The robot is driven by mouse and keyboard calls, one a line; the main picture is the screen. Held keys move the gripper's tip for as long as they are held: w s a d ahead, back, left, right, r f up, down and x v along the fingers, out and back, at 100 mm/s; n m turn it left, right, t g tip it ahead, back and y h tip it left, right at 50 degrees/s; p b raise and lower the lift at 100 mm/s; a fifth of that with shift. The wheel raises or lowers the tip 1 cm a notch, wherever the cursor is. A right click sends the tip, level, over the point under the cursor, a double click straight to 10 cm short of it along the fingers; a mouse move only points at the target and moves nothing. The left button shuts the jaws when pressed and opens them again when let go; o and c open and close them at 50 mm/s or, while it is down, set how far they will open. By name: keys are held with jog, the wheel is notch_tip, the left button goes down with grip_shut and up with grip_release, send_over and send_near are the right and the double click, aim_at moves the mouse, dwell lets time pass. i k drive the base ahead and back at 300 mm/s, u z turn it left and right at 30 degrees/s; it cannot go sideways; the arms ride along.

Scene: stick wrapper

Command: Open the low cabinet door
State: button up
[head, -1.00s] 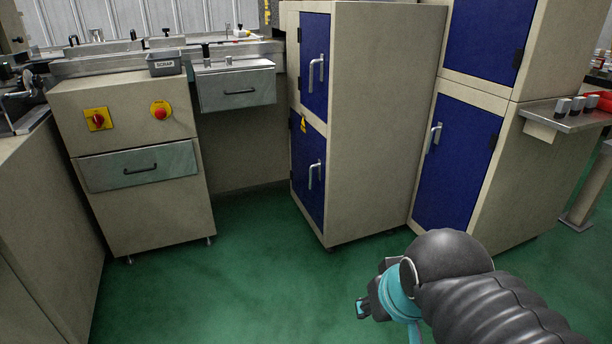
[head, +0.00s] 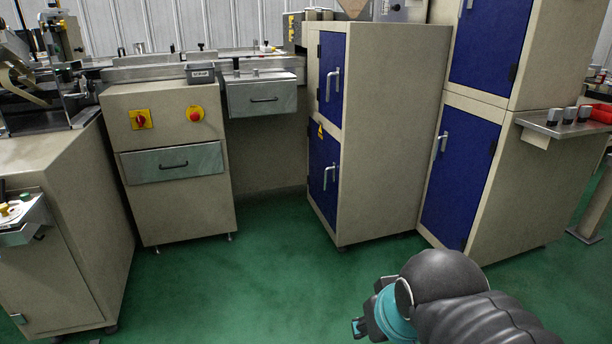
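Two blue doors sit low in the beige cabinets, and both look shut. One low blue door (head: 323,174) is on the middle cabinet, with a silver bar handle (head: 326,177) and a yellow warning label above it. The other low blue door (head: 459,176) is on the right cabinet, with a silver handle (head: 440,143) near its upper left edge. My gripper (head: 358,328) is at the lower right, in front of the cabinets and apart from both doors. Its fingers are small and mostly hidden by the wrist, so I cannot tell whether they are open.
Green floor (head: 240,280) lies clear before the cabinets. A beige drawer unit (head: 185,205) with a red button stands left of them. Another beige cabinet (head: 70,240) is at the far left. A metal shelf (head: 565,126) with small items juts out at the right.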

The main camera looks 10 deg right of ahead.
aim_at(318, 173)
jog(key=u, duration=0.1)
jog(key=i, duration=1.05)
jog(key=z, duration=0.4)
